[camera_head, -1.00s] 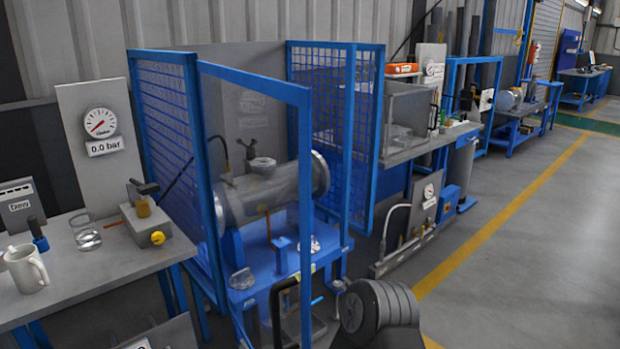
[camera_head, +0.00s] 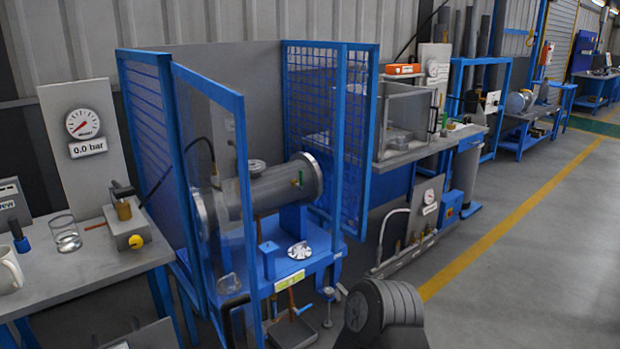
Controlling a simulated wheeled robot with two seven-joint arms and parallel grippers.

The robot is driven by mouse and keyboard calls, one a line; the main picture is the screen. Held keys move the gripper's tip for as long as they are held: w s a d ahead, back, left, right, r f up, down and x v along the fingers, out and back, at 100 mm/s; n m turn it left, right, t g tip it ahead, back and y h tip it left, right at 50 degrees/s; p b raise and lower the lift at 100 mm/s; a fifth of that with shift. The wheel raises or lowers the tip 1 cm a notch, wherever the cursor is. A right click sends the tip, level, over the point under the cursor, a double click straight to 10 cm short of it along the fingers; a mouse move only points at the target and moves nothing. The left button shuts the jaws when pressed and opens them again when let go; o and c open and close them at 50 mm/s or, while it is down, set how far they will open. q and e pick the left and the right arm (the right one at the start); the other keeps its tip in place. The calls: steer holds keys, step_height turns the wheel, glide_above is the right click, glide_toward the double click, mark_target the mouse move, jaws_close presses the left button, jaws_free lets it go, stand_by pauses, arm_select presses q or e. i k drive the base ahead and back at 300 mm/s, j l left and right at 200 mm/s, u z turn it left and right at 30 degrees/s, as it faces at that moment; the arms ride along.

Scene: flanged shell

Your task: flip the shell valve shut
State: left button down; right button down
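The grey flanged shell (camera_head: 268,190) lies horizontally on a blue stand (camera_head: 292,268), inside a blue guard frame. A round capped fitting (camera_head: 256,167) stands on top, and a black hose reaches the left end. Neither of my grippers is in view.
A bench on the left holds a brass-fitted box (camera_head: 126,228), a glass (camera_head: 65,234), a mug (camera_head: 10,270) and a gauge reading 0.0 bar (camera_head: 82,124). A dark ribbed round part (camera_head: 382,308) shows at bottom centre; I cannot tell whether it is mine. Open floor lies right.

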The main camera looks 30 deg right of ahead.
mark_target(300, 185)
steer(key=l+u, duration=0.2)
steer(key=l, duration=0.5)
steer(key=l+u, duration=0.25)
steer(key=l, duration=0.4)
steer(key=l+u, duration=0.2)
steer(key=l, duration=0.5)
steer(key=k+l+u, duration=0.25)
steer(key=l, duration=0.4)
steer(key=i+l+u, duration=0.15)
steer(key=l, duration=0.3)
steer(key=i+l+u, duration=0.15)
steer(key=l, duration=0.35)
steer(key=i+l+u, duration=0.15)
steer(key=l, duration=0.35)
steer(key=i+l+u, duration=0.15)
steer(key=l, duration=0.4)
steer(key=i+l+u, duration=0.2)
steer(key=l, duration=0.3)
steer(key=k, duration=0.05)
